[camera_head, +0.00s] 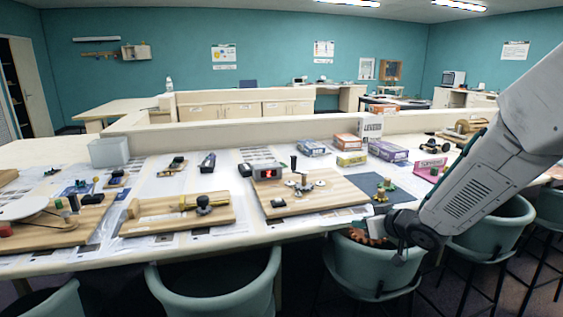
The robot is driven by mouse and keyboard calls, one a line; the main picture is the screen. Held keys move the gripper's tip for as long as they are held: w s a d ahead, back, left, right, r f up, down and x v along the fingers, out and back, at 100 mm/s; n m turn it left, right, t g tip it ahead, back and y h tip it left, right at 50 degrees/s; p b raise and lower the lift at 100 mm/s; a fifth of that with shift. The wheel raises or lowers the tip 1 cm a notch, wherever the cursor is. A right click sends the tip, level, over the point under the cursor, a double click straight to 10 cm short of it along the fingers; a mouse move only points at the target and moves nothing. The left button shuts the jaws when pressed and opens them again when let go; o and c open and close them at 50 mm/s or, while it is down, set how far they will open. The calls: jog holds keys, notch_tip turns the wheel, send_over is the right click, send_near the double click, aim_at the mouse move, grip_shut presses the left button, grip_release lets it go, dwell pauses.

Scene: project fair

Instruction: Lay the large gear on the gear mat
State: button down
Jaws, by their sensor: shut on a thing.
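The brownish-orange large gear (362,238) is at my gripper (376,228), which is shut on it. Only part of the gear's toothed edge shows; the rest is hidden by the gripper and wrist. In the picture the gear appears just below the table's front edge, over a chair. The gear appears apart from the mat.
A wooden board (335,194) with a small mechanism lies left of the mat. Boxes (388,150) and a pink-purple box (430,168) stand behind it. Green chairs (215,285) line the front edge. The mat's front left looks bare.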

jog(key=s+d+f+m+h, duration=0.2)
jog(key=s+f, duration=0.1)
jog(key=f, duration=0.7)
jog(key=s+d+f+m+t+h, duration=0.1)
jog(key=s+d+f+m+h, duration=0.1)
jog(key=f, duration=0.8)
jog(key=shift+s+f+m+h, duration=0.3)
jog(key=shift+s+m+h, duration=0.2)
jog(key=shift+s+h, duration=0.15)
